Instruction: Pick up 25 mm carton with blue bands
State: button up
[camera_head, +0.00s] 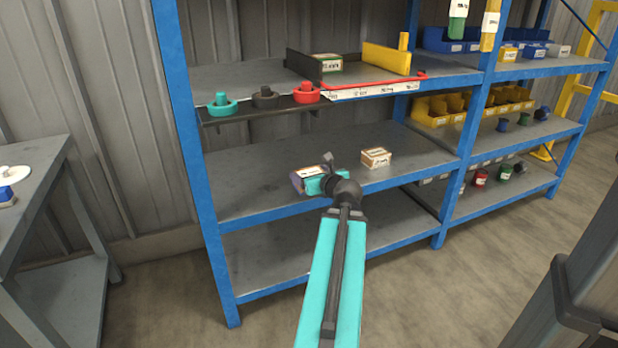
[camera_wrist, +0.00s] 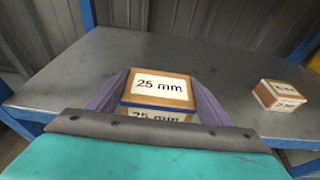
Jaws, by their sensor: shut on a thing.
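The 25 mm carton (camera_wrist: 160,90) is a brown box with white "25 mm" labels and a blue band along its front in the wrist view. My gripper (camera_wrist: 158,98) has its two purple fingers on either side of it and is shut on it. I cannot tell whether the carton rests on the shelf or is slightly raised.
A second brown-and-white carton (camera_head: 376,157) stands to the right on the same middle shelf (camera_head: 255,165); it also shows in the wrist view (camera_wrist: 278,95). A blue upright (camera_head: 190,140) is close on the left.

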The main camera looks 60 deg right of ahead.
jog(key=shift+s+a+f+b, duration=0.1)
jog(key=shift+s+a+b, duration=0.25)
jog(key=shift+b, duration=2.2)
jog(key=b, duration=0.2)
jog(key=s+b, duration=0.1)
jog(key=b, duration=0.1)
jog(key=shift+a, duration=0.25)
jog(key=shift+s+b, duration=0.1)
jog(key=shift+b, duration=0.4)
jog(key=b+v, duration=0.2)
jog(key=b, duration=0.3)
jog(key=shift+s+a, duration=0.3)
jog(key=shift+s, duration=0.05)
jog(key=shift+s, duration=0.1)
